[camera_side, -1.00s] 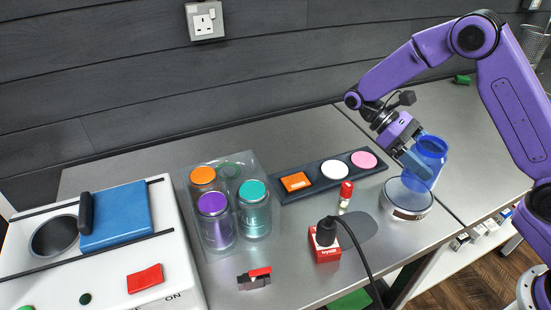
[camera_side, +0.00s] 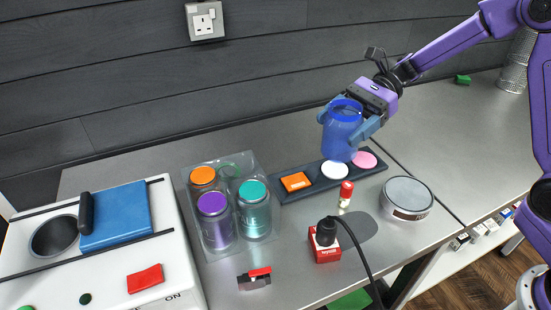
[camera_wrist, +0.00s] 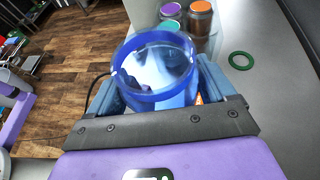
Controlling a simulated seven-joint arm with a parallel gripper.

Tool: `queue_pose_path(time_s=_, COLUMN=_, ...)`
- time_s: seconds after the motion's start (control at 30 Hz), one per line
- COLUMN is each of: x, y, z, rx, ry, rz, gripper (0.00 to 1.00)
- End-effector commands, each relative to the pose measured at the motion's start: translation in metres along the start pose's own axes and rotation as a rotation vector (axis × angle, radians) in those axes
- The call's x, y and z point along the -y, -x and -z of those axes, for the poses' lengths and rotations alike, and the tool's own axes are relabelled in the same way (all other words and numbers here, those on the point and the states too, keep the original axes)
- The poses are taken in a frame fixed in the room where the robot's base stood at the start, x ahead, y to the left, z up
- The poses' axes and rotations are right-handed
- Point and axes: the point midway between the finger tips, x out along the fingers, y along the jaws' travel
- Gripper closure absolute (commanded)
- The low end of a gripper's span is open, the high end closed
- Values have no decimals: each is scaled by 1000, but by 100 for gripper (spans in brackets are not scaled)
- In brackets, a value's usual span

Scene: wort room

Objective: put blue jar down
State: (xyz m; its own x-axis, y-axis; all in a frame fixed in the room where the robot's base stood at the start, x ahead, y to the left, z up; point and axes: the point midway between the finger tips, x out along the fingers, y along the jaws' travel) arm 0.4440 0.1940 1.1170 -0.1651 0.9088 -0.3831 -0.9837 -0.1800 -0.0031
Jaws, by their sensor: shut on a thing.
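My gripper (camera_side: 359,122) is shut on the blue jar (camera_side: 341,136), with its fingers on either side of it. The jar is translucent, open at the top and roughly upright. In the side view it shows in front of the dark strip with coloured pads (camera_side: 324,178); whether it touches the strip I cannot tell. In the wrist view the blue jar (camera_wrist: 156,70) fills the space between the fingers, its blue rim towards the camera.
A clear tray (camera_side: 208,249) holds jars with orange (camera_side: 203,175), purple (camera_side: 212,204) and teal (camera_side: 252,191) lids, with one spot bare of a jar. A round scale (camera_side: 408,194), a red-capped vial (camera_side: 346,193) and a red block with a black plug (camera_side: 325,245) stand nearby.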

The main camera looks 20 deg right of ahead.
Motion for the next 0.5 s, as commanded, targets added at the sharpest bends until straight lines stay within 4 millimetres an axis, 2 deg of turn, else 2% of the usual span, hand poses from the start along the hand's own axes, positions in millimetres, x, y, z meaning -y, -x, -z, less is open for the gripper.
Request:
queue_pose_path(time_s=0.03, x=12, y=1, z=-11, rx=1, ry=-22, rz=70, gripper=55)
queue_pose_path(time_s=0.1, x=26, y=4, z=-20, rx=1, ry=-55, rz=149, gripper=55)
queue_pose_path(time_s=0.33, x=61, y=15, z=-41, rx=1, ry=-131, rz=328, gripper=55)
queue_pose_path(time_s=0.4, x=59, y=8, z=-25, rx=0, ry=-137, rz=315, gripper=55)
queue_pose_path(time_s=0.5, x=59, y=4, z=-14, rx=0, ry=-135, rz=316, gripper=55)
